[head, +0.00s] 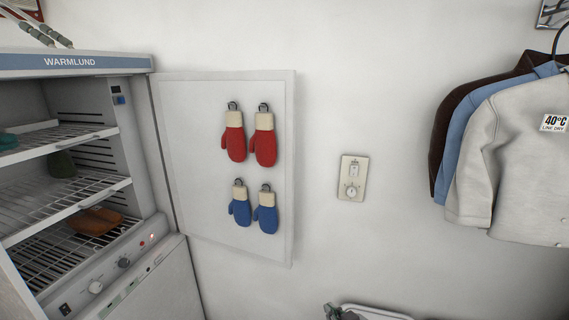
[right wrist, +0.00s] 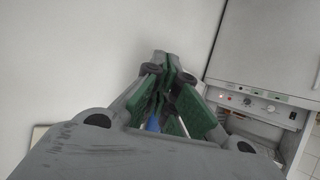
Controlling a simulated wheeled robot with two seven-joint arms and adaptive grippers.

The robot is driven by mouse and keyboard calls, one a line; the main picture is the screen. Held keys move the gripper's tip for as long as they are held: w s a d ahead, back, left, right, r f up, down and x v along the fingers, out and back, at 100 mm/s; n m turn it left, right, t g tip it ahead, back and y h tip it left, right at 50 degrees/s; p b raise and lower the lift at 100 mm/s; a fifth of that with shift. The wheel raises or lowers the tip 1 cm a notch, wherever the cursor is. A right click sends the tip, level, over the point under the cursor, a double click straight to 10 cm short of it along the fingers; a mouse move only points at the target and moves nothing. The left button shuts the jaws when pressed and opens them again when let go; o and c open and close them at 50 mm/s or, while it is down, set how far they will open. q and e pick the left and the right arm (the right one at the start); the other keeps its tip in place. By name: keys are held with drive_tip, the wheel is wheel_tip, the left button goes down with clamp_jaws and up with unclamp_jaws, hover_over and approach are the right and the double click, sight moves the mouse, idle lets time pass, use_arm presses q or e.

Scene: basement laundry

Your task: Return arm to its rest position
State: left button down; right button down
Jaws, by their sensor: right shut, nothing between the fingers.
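My right gripper (head: 338,312) is at the bottom edge of the head view, mostly cut off. In the right wrist view its green-padded fingers (right wrist: 165,75) are together, with nothing held between the tips. A small blue patch (right wrist: 153,122) shows between the finger links; I cannot tell what it is. My left gripper is in neither view.
The open WARMLUND cabinet (head: 75,62) stands left, with mittens on its racks. Its door (head: 215,210) carries red mittens (head: 264,140) and blue mittens (head: 265,213). A wall control (head: 352,178) and hanging shirts (head: 500,150) are right.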

drive_tip(key=s+d+f+m+g+h, duration=0.2)
drive_tip(key=s+d+f+g, duration=0.15)
drive_tip(key=s, duration=0.65)
drive_tip(key=s+d+f+m+g+h, duration=0.15)
drive_tip(key=s+d+g, duration=0.3)
drive_tip(key=s, duration=0.55)
wheel_tip(320, 180, down, 33)
drive_tip(key=s+g, duration=0.1)
drive_tip(key=s, duration=0.1)
drive_tip(key=s+d+f, duration=0.2)
drive_tip(key=s+f, duration=0.8)
drive_tip(key=s, duration=0.1)
drive_tip(key=s+d+f+g, duration=0.1)
drive_tip(key=s+d+f, duration=0.1)
drive_tip(key=s+f, duration=0.7)
drive_tip(key=s+n+h, duration=0.1)
drive_tip(key=s, duration=0.1)
drive_tip(key=shift+s+d+f, duration=0.35)
drive_tip(key=shift+d+f, duration=0.05)
